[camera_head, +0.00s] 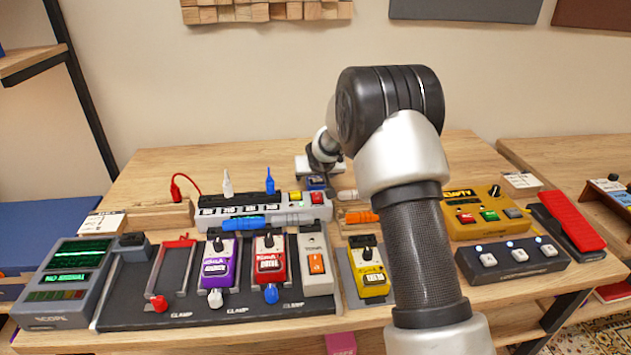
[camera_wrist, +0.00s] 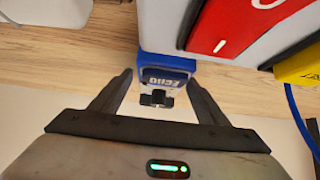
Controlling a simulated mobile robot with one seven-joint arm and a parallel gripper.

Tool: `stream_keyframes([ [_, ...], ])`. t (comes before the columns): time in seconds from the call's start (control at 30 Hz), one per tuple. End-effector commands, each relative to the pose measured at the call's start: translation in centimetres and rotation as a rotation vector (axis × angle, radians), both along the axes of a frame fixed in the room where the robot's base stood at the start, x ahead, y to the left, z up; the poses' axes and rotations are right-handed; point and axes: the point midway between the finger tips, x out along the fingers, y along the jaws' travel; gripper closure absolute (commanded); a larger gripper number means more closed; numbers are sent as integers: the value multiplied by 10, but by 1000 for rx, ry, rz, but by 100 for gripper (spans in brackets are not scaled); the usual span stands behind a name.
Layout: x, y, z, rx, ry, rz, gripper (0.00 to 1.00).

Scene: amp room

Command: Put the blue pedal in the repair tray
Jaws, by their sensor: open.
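The blue pedal (camera_head: 316,183) stands at the back of the bench, behind the power strip and partly hidden by my gripper (camera_head: 318,168). In the wrist view the blue pedal (camera_wrist: 166,75) has a pale label and a black knob. My gripper (camera_wrist: 160,80) is open, with one finger on each side of the pedal's knob end in the picture. Small gaps show between fingers and pedal. I cannot tell for certain which thing is the repair tray; a black board (camera_head: 130,310) with clamps and several pedals lies at the front left.
The power strip (camera_head: 265,210) with plugs and a red switch stands just in front of the blue pedal. A scope (camera_head: 68,283) is at the left. A yellow pedal (camera_head: 369,272), an amber unit (camera_head: 485,214) and a dark footswitch (camera_head: 512,258) are at the right. Bare wood lies behind the strip.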

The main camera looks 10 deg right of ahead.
Motion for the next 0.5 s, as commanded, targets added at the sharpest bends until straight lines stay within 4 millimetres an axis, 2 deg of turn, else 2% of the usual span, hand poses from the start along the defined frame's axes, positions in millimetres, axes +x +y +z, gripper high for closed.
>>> stream_keyframes([
  [0.1,0,0,0,0,0,0,31],
  [0.4,0,0,0,0,0,0,82],
  [0.5,0,0,2,1,-4,1,94],
])
